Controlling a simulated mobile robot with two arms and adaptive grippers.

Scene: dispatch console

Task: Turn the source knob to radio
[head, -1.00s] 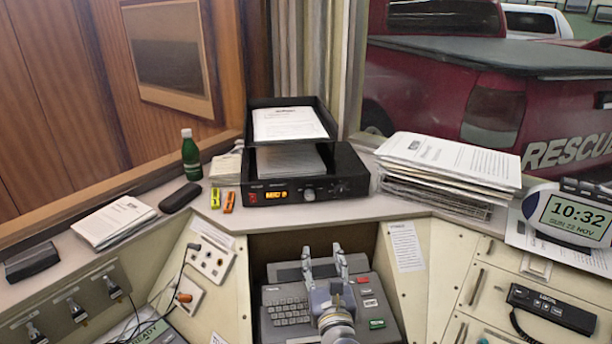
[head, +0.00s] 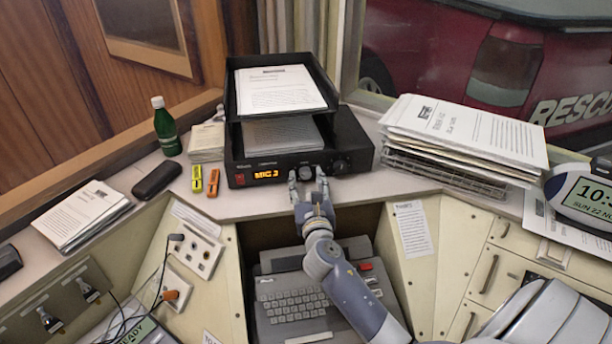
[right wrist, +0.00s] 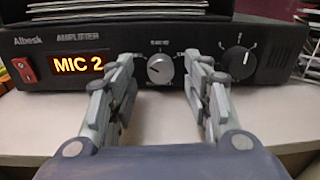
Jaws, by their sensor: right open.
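The black amplifier (head: 355,150) stands on the counter with a lit orange display (right wrist: 78,64), reading MIC 2 in the right wrist view. A small grey knob (right wrist: 160,69) with a pointer line sits mid-panel, with small lettering above it too blurred to read; it appears to be the source knob. A larger black knob (right wrist: 239,62) with a white mark is to its right. My right gripper (head: 308,178) is open, its fingers on either side of the grey knob; I cannot tell whether they touch it. My left gripper is not in view.
A black paper tray (head: 232,105) stands on the amplifier. A stack of papers (head: 465,135) is to the right; highlighters (head: 213,182), a dark case (head: 157,179) and a green bottle (head: 166,130) are to the left. A grey keyboard unit (head: 290,305) sits in the recess below.

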